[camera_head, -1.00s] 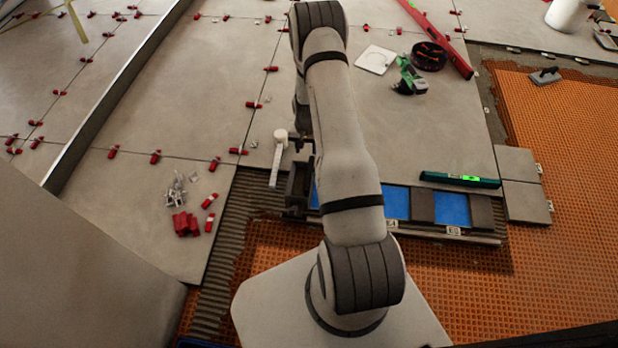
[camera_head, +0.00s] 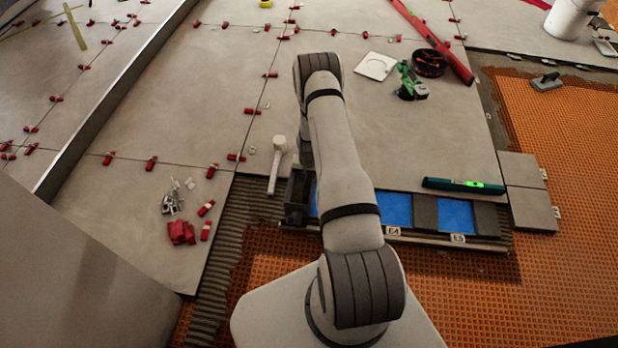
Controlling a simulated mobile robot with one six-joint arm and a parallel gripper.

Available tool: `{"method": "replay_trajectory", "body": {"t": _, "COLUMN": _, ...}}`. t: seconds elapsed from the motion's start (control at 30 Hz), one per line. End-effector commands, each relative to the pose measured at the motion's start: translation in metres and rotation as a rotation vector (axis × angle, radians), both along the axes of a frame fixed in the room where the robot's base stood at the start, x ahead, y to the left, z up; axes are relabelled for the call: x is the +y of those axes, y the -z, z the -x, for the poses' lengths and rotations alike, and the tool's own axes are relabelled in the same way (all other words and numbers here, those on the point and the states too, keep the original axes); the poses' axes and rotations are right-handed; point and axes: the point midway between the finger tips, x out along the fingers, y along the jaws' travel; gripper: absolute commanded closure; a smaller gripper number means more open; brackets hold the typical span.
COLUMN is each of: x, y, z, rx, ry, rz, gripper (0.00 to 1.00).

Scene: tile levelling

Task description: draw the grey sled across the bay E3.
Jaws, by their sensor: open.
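A dark grey box-like piece (camera_head: 297,196) stands at the left end of a long low rack (camera_head: 430,239); it may be the grey sled, but I cannot tell for sure. The rack has blue bays, with the labels E4 (camera_head: 393,231) and E5 (camera_head: 457,238) readable. No E3 label shows; my arm covers that part, and only a blue sliver (camera_head: 314,201) shows left of it. My arm's far end comes down behind its own links, close to the dark piece. My gripper itself is hidden, and contact with the piece cannot be seen.
Red wedges (camera_head: 182,233) and pale clips (camera_head: 172,197) lie on the left tile. A green tool (camera_head: 410,82) lies farther back. Orange matting (camera_head: 560,280) is open at right.

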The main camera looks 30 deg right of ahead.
Motion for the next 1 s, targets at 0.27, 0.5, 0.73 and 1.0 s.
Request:
{"method": "replay_trajectory", "body": {"t": 0.27, "x": 0.0004, "y": -0.0005, "z": -0.0001, "rx": 0.0, "ry": -0.001, "rz": 0.0, "gripper": 0.7}}
{"method": "replay_trajectory", "body": {"t": 0.5, "x": 0.0007, "y": -0.0005, "z": 0.0, "rx": 0.0, "ry": -0.001, "rz": 0.0, "gripper": 0.89}}
{"method": "replay_trajectory", "body": {"t": 0.73, "x": 0.0009, "y": -0.0005, "z": 0.0, "rx": 0.001, "ry": -0.001, "rz": -0.001, "gripper": 1.0}}
{"method": "replay_trajectory", "body": {"t": 1.0, "x": 0.0, "y": -0.0005, "z": 0.0009, "rx": 0.001, "ry": -0.001, "rz": -0.001, "gripper": 1.0}}
